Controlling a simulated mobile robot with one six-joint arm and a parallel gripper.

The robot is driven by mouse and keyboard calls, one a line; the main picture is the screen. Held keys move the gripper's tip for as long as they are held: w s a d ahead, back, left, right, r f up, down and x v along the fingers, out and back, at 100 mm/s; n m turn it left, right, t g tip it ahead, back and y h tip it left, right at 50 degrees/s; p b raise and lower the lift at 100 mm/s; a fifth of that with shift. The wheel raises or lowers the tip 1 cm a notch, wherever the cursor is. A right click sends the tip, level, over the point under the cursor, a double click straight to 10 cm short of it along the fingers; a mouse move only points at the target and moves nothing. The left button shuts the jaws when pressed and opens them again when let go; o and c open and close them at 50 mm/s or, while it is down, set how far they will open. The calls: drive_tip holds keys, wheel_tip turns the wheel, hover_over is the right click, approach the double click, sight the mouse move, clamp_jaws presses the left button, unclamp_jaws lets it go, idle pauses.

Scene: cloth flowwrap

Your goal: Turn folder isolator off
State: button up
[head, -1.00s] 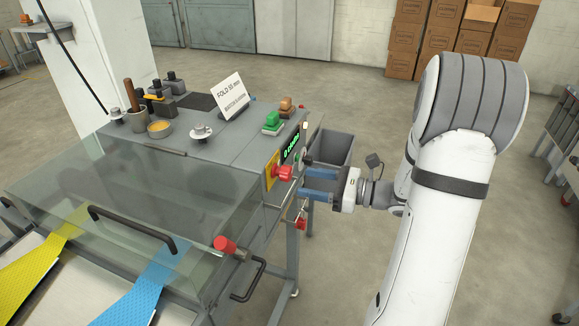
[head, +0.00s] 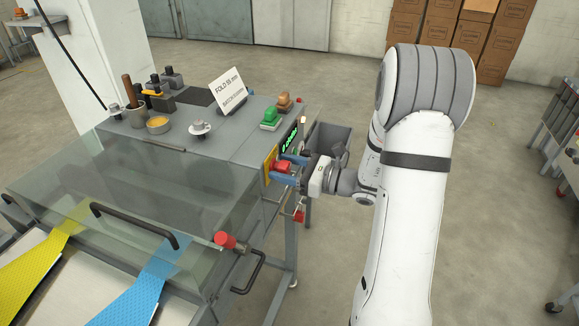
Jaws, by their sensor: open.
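The folder isolator (head: 282,167) is a red knob on a yellow plate (head: 268,166) on the right end face of the grey folder machine (head: 235,147). My gripper (head: 286,169) is open at it, with one blue finger above the red knob and one below. The fingers partly hide the knob, and I cannot tell whether they touch it. The knob's exact angle is too small to read.
A green-lit display (head: 290,138) sits just beyond the isolator. A red item (head: 299,215) hangs below. A red-ended part (head: 225,240) and a black handle (head: 250,273) stick out nearer. A grey bin (head: 330,140) stands behind my gripper.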

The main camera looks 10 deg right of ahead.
drive_tip(key=c, duration=0.9)
drive_tip(key=shift+s+d, duration=0.1)
drive_tip(key=shift+d, duration=0.1)
drive_tip(key=shift+c, duration=0.5)
drive_tip(key=shift+a+f+n+b, duration=0.1)
drive_tip(key=shift+f+n+b, duration=0.1)
drive_tip(key=shift+n+b, duration=0.8)
drive_tip(key=n+b, duration=0.1)
drive_tip(key=b, duration=0.3)
drive_tip(key=shift+a+f+n, duration=0.1)
drive_tip(key=shift+f+n, duration=0.05)
drive_tip(key=shift+n, duration=0.25)
drive_tip(key=n+b, duration=0.3)
drive_tip(key=b, duration=0.2)
drive_tip(key=n+b, duration=0.3)
drive_tip(key=b, duration=0.3)
drive_tip(key=shift+s+f, duration=0.1)
drive_tip(key=shift+f, duration=0.1)
drive_tip(key=n+b, duration=0.5)
drive_tip(key=b, duration=0.4)
drive_tip(key=shift+a+n, duration=0.1)
drive_tip(key=shift+n, duration=0.2)
drive_tip(key=n+b, duration=0.1)
drive_tip(key=b, duration=0.2)
drive_tip(key=shift+r+n, duration=0.1)
drive_tip(key=shift+n, duration=0.2)
drive_tip(key=shift+r+n+b, duration=0.15)
drive_tip(key=shift+n+b, duration=0.35)
drive_tip(key=shift+b, duration=0.15)
drive_tip(key=shift+r, duration=0.1)
